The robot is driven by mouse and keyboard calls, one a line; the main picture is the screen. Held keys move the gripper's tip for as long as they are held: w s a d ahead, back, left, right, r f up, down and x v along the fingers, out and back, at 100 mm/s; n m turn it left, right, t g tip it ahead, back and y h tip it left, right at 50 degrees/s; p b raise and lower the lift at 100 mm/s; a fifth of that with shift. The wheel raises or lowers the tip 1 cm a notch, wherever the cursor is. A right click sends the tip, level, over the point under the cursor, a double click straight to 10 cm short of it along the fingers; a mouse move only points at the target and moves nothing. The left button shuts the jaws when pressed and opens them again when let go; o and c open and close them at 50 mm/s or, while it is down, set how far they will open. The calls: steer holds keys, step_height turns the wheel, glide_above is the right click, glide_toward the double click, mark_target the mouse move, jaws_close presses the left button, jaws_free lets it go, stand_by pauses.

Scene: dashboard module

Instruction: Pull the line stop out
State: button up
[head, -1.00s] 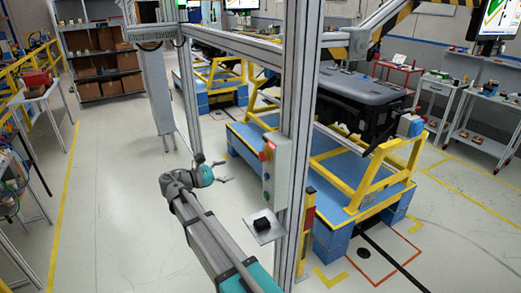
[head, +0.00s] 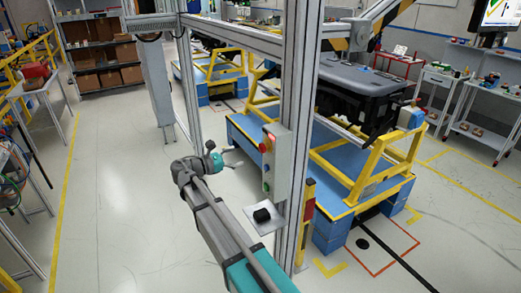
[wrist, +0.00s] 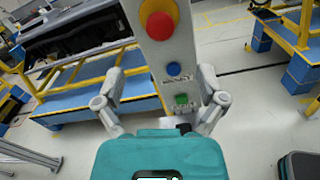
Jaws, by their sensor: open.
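The line stop is a red mushroom button on a yellow base (wrist: 158,22), high on a grey control box (wrist: 150,58). In the head view the red button (head: 263,148) shows on the box (head: 280,165), fixed to an aluminium post. A blue button (wrist: 173,69) and a green button (wrist: 181,100) sit below it. My gripper (wrist: 160,82) is open, its fingers spread left and right of the lower part of the box in the wrist view. In the head view my gripper (head: 235,157) is left of the box, with nothing in its fingers.
A small shelf with a black object (head: 262,215) sticks out below the box. The aluminium post (head: 302,110) stands beside the box. A blue and yellow stand (head: 340,180) carries a black dashboard module (head: 360,95) behind.

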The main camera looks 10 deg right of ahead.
mark_target(260, 149)
steer(key=x, duration=1)
steer(key=shift+a, duration=0.1)
